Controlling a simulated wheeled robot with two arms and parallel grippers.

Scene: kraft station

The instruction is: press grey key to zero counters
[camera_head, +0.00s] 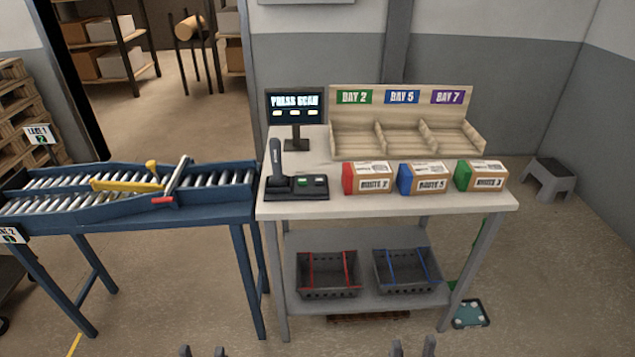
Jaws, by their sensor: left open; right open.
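A black scanner base (290,193) sits at the left end of the white bench. A dark handheld scanner (276,158) stands upright on its left part. On its right part are small keys, one pale or grey and one green; they are too small to tell apart well. A monitor (295,103) behind it reads "PRESS SCAN" above three pale boxes. My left gripper (203,351) and my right gripper (413,347) show only as fingertips at the bottom edge. Both are open and empty, well below and apart from the bench.
Three boxes with red (368,178), blue (423,179) and green (479,176) ends stand along the bench (400,206). A wooden sorter (402,94) stands behind them. Two baskets (328,275) (407,271) sit on the lower shelf. A roller conveyor (120,195) adjoins at left.

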